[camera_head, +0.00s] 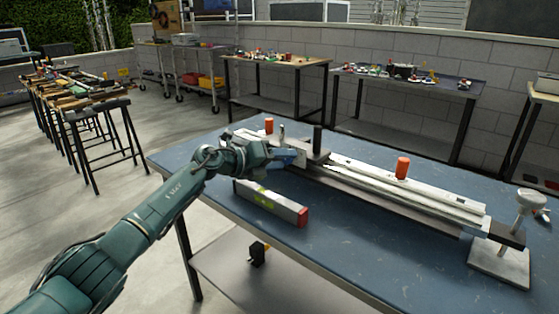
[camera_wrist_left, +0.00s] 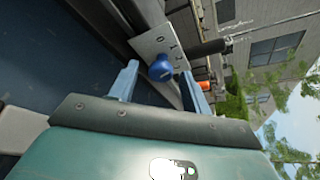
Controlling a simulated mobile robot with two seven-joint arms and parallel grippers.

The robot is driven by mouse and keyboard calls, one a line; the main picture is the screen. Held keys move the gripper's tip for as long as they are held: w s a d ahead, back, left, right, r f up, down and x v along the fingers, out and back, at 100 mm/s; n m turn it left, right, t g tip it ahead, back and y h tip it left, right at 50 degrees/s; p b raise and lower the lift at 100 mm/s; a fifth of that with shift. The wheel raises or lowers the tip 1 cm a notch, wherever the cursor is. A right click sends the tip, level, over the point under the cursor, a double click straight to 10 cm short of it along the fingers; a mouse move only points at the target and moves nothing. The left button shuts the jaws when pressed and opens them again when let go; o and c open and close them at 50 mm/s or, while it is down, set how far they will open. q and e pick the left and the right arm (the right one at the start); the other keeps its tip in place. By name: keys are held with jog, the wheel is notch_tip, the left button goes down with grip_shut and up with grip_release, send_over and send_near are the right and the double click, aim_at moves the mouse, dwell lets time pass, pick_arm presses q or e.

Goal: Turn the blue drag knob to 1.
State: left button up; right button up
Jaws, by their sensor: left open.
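In the left wrist view, the blue drag knob (camera_wrist_left: 160,69) is a round knob on a grey metal plate (camera_wrist_left: 153,42) with small digits on it. The plate belongs to the long grey slider device (camera_head: 405,190) on the blue table. My left gripper (camera_head: 291,157) is open, with its two light-blue fingers on either side of the knob. The fingers look apart from the knob, but whether one touches it I cannot tell. In the head view the knob is hidden behind my gripper. I cannot tell the knob's setting. My right gripper is in neither view.
A grey level-like bar with a red end (camera_head: 270,204) lies on the blue table (camera_head: 345,255) in front of my left gripper.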

pick_arm(q)
jog(key=p+v, duration=0.2)
jog(key=v, duration=1.1)
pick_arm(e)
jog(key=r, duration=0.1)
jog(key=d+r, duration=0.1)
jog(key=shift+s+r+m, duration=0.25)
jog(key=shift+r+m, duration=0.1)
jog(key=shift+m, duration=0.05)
pick_arm(q)
jog(key=shift+a, duration=0.1)
